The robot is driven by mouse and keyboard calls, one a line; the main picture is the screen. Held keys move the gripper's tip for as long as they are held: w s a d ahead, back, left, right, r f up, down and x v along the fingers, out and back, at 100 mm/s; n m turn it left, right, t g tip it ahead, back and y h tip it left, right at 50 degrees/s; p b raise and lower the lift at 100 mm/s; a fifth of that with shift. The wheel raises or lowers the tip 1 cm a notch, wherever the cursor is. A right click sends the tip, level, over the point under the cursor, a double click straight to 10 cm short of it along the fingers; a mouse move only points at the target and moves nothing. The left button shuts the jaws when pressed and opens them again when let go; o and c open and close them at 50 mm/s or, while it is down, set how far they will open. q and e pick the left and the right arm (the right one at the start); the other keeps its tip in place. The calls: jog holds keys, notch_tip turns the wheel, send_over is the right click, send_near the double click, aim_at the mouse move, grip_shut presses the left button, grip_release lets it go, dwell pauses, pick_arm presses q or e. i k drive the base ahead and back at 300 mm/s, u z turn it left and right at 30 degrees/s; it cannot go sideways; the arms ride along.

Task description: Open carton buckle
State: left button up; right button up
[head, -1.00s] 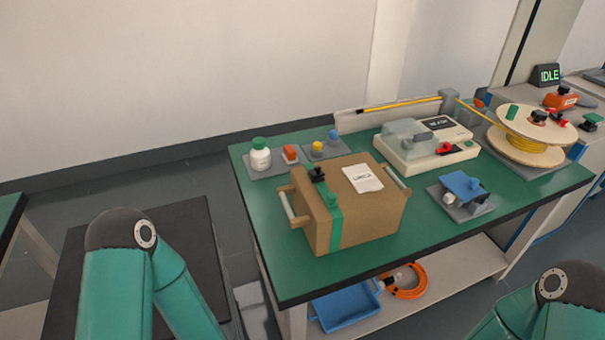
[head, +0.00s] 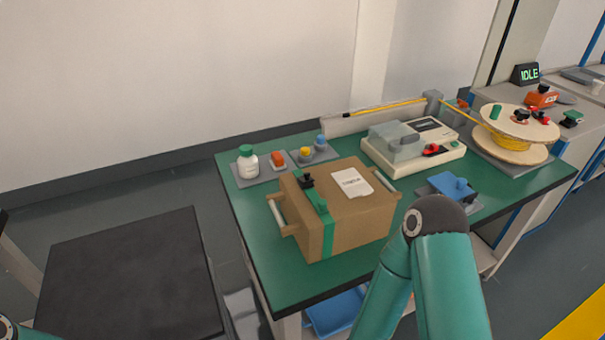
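A brown carton (head: 350,215) stands on the green table (head: 245,255), with light bar handles on its left and right sides. A green strap (head: 327,230) runs over its top and down its front. A black and green buckle (head: 311,190) sits on the strap at the top left; whether it is latched is too small to tell. A white label (head: 352,182) lies on the carton's top. My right arm rises in front of the table's right part, and its gripper is out of view. Only a bit of my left arm shows at the bottom left corner; its gripper is out of view.
A white bottle (head: 247,163) and small coloured parts stand behind the carton. A cream machine with a clear cover (head: 413,147), a blue-topped fixture (head: 452,186) and a yellow cable spool (head: 512,135) are to the right. The table's front left is clear.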

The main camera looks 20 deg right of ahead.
aim_at(305, 179)
jog(key=z, duration=0.1)
jog(key=k, duration=1.2)
jog(key=z, duration=0.35)
jog(key=i, duration=0.85)
